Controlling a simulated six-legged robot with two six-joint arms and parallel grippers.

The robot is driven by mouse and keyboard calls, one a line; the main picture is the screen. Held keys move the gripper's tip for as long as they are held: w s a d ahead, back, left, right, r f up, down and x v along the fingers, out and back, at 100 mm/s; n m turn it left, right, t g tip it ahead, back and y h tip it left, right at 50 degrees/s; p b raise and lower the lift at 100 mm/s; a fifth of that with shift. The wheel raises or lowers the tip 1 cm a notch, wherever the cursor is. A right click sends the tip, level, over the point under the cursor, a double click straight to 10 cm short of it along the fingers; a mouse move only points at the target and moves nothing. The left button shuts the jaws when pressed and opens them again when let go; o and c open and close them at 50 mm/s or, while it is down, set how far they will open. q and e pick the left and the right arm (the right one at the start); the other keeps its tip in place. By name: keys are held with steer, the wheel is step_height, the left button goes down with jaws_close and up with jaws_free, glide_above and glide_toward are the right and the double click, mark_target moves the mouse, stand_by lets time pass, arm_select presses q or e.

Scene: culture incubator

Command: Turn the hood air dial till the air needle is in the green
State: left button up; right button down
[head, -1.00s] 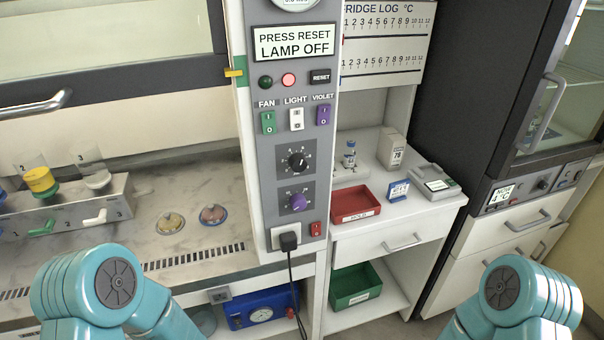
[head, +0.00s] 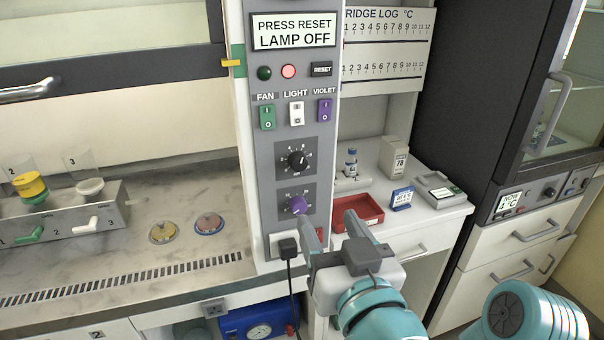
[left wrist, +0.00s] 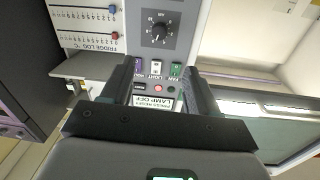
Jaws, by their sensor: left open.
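The hood's control column carries a black dial (head: 298,159) with a white scale, and a purple dial (head: 298,205) below it. No air needle or green band is in view. My left gripper (head: 330,224) is open and empty, in front of the column's lower right edge, below and right of both dials. In the left wrist view the black dial (left wrist: 159,31) shows upside down, beyond the parted fingers of my left gripper (left wrist: 161,75). My right gripper is out of view.
Fan, light and violet switches (head: 296,113), a reset button (head: 321,69) and a "PRESS RESET LAMP OFF" sign (head: 294,32) sit above the dials. A black plug (head: 288,247) with its cord is below. A red tray (head: 370,208) stands on the right counter, close behind my gripper.

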mark_target(299, 166)
arm_select(q)
steer(key=p+x, duration=0.1)
steer(key=x, duration=1.4)
steer(key=shift+w, duration=0.25)
